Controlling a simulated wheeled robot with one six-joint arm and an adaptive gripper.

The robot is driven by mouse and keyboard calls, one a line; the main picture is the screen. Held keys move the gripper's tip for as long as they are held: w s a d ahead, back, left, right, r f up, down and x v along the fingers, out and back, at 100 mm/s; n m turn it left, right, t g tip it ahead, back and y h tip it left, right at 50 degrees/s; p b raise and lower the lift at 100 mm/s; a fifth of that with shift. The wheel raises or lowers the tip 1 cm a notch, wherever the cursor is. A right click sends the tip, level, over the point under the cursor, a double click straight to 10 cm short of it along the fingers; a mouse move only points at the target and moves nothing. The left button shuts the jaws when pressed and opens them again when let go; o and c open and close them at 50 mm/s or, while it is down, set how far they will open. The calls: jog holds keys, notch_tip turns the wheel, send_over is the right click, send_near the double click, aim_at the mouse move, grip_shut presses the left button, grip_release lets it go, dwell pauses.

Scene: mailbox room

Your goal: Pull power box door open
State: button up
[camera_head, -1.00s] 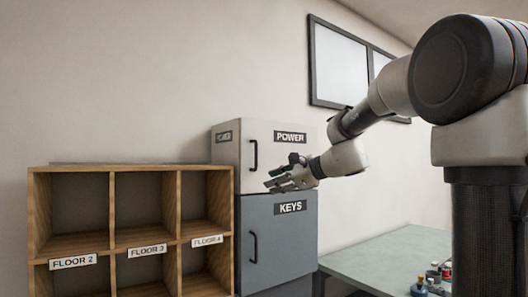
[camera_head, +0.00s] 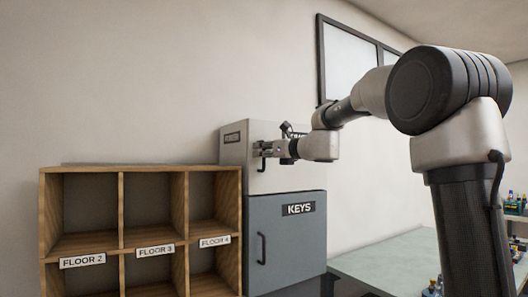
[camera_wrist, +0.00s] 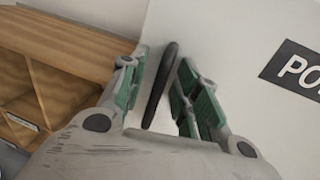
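The white power box (camera_head: 233,145) sits on top of the grey keys box. Its white door (camera_head: 292,178) looks shut, with the POWER label partly hidden behind my arm in the head view. The door's black vertical handle (camera_wrist: 160,85) shows in the wrist view, and its lower end shows in the head view (camera_head: 263,164). My gripper (camera_head: 264,152) is at the handle. In the wrist view my gripper (camera_wrist: 163,75) is open, with its green-padded fingers on either side of the handle. A gap shows between the handle and the pads.
The grey keys box (camera_head: 287,240) with its own black handle is directly below. A wooden pigeonhole shelf (camera_head: 180,180) with floor labels stands close on the left. A pale table (camera_head: 385,265) with small bottles is at the right. A window (camera_head: 343,65) is above.

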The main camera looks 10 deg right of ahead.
grip_shut()
jog(key=shift+s, duration=0.1)
